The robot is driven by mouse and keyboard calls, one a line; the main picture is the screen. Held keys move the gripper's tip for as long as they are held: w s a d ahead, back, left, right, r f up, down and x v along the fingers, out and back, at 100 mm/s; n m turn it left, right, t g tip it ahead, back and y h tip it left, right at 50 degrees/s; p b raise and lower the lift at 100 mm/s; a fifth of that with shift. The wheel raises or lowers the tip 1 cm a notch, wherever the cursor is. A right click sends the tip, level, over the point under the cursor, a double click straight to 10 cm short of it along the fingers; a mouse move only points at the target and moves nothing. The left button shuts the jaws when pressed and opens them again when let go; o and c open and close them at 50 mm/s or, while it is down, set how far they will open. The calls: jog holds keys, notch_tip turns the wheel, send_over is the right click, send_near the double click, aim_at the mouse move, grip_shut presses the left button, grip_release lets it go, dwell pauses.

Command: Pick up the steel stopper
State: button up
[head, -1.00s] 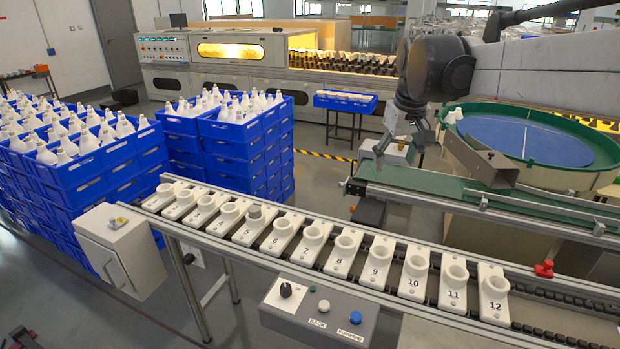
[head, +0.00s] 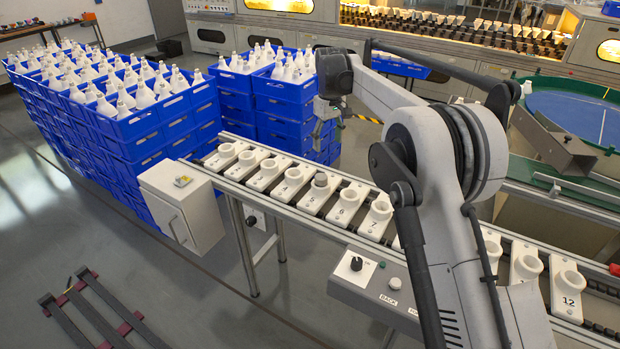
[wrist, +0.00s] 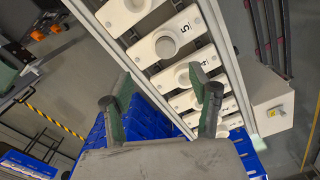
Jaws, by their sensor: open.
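The steel stopper (head: 320,180) is a short grey cylinder seated upright in the cup of one white numbered holder on the conveyor. In the wrist view, the holder marked 5 has a grey round top (wrist: 166,46) in its cup, which looks like the stopper. My gripper (head: 323,132) hangs above and behind the row of holders in the head view, apart from the stopper. In the wrist view, my gripper (wrist: 160,84) has its two green-padded fingers spread with nothing between them. The stopper lies beyond the fingertips, toward the top of that picture.
White holders with round cups line the conveyor (head: 285,212). Blue crates (head: 150,128) of white bulbs stand behind and left. A grey box (head: 180,205) is at the conveyor's left end. A control panel (head: 372,280) sits along its front. My arm hides some right-hand holders.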

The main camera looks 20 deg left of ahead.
aim_at(321, 176)
jog(key=f, duration=0.5)
jog(key=a+f, duration=0.1)
jog(key=f, duration=0.4)
jog(key=a+f, duration=0.1)
jog(key=f, duration=0.4)
jog(key=shift+w+f, duration=0.1)
jog(key=c, duration=1.3)
jog(key=shift+c, duration=0.2)
